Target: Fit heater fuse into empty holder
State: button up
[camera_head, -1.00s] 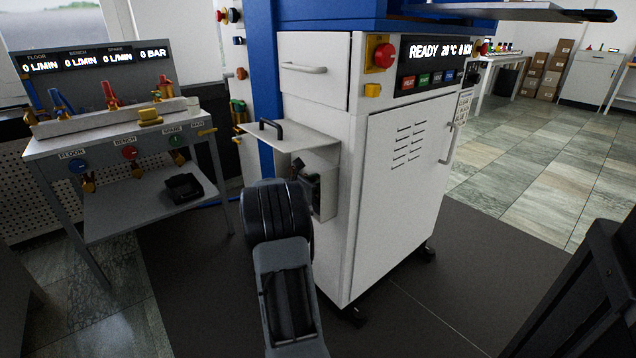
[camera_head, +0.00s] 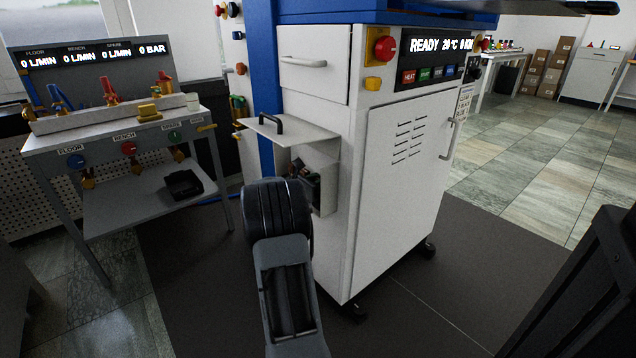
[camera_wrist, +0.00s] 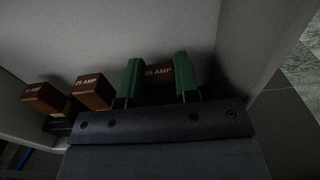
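In the wrist view, my gripper (camera_wrist: 158,80) has its two green-padded fingers on either side of a brown fuse (camera_wrist: 159,72) marked "25 AMP". The pads appear to touch its sides, so it looks shut on this fuse. The fuse's lower part and its seat are hidden by my gripper. Two more brown fuses (camera_wrist: 92,91) (camera_wrist: 42,97) stand in a row to the left, on a dark base.
A flap with a black handle (camera_head: 285,138) juts out above the compartment. The white press cabinet (camera_head: 400,190) stands close to my arm's right. A grey valve bench (camera_head: 115,130) is at left. Pale compartment walls (camera_wrist: 232,60) enclose the wrist view closely.

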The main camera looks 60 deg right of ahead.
jog(key=o, duration=0.5)
jog(key=shift+f, duration=0.1)
jog(key=p+v, duration=0.4)
jog(key=v, duration=0.9)
jog(key=shift+w+a, duration=0.2)
jog(key=shift+a, duration=0.15)
